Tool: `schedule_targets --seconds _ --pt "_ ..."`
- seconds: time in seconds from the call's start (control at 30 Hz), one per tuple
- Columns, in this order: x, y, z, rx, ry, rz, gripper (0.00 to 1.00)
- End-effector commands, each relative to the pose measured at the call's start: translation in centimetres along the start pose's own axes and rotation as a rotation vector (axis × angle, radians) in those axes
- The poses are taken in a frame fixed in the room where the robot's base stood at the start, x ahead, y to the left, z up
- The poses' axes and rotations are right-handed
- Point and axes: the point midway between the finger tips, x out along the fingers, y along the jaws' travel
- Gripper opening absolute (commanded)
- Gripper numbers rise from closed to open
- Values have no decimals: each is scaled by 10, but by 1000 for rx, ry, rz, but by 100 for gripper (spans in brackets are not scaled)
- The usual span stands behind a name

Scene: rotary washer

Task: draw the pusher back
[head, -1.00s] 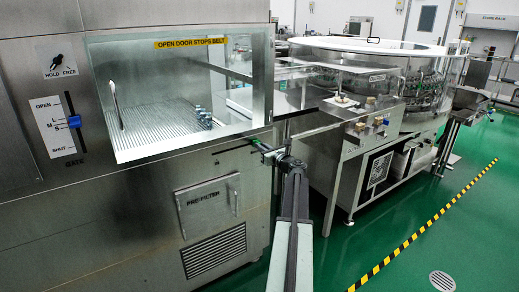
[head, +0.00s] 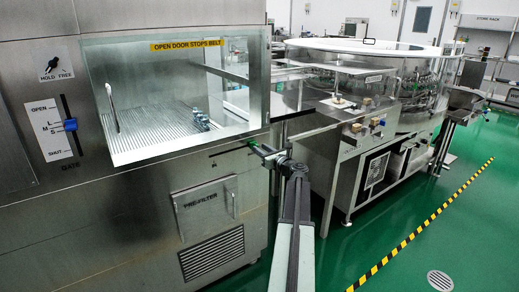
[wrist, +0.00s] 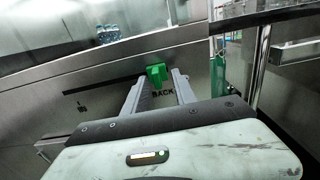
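The pusher shows as a green knob (wrist: 156,72) in the wrist view. It stands at the right end of a dark slot in the steel front panel, just above the word BACK. In the head view the knob (head: 252,143) is small, at the panel's right side below the glass chamber. My gripper (wrist: 160,80) reaches to the panel with the knob between its fingertips. The fingers are apart, with a narrow gap seen on the knob's right side. Contact on the left side is not clear. In the head view my gripper (head: 259,149) is at the knob.
Above is a glass-fronted chamber (head: 127,152) with a ribbed belt and several small blue-grey items (head: 199,120) on it. A gate slider (head: 70,125) is at left, a pre-filter door (head: 207,207) below. A steel washer table (head: 345,165) stands at right. Green floor is clear.

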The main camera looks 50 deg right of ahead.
Motion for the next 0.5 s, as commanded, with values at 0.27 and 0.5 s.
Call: schedule_targets --seconds 0.27,0.5 --pt "-55 -1 0 0 0 -6 33" --pt "-59 -2 0 0 0 -3 33"
